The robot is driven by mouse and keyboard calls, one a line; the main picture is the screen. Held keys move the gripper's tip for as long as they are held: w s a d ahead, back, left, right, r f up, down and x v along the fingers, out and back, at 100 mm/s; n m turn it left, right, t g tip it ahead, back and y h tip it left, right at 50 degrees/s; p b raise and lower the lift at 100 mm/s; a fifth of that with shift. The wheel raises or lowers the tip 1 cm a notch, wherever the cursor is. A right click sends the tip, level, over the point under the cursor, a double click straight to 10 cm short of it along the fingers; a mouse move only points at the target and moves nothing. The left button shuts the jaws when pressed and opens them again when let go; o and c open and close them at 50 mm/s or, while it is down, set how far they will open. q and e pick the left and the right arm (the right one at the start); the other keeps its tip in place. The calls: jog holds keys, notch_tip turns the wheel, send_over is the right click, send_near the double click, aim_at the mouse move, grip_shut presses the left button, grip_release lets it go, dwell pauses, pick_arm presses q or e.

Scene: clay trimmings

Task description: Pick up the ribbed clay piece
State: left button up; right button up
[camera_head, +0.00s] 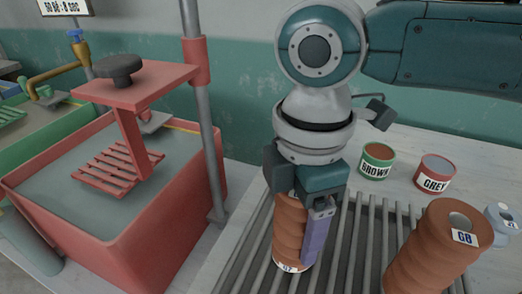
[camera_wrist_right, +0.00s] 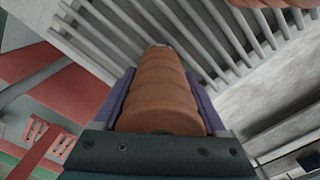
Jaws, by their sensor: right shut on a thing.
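A brown ribbed clay piece (camera_head: 288,228) stands upright between the fingers of my right gripper (camera_head: 305,235), over the grey slatted rack (camera_head: 352,245). A pale label shows at its lower end. My right gripper is shut on it, with one purple finger in front covering its right side. In the right wrist view the ribbed clay piece (camera_wrist_right: 163,85) lies between both purple fingers, with the slats beyond. I cannot tell whether its lower end touches the rack. A larger ribbed clay piece (camera_head: 432,252) labelled GB stands at the right. My left gripper is not in view.
A brown-labelled green tin (camera_head: 377,161) and a red tin (camera_head: 434,174) labelled GREY stand behind the rack. A small pale-blue container (camera_head: 500,222) is at the far right. A red tank (camera_head: 150,245) with a slatted red carrier (camera_head: 112,170) and a grey post (camera_head: 205,130) stand at the left.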

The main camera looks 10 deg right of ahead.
grip_shut()
jog(key=shift+r, duration=0.2)
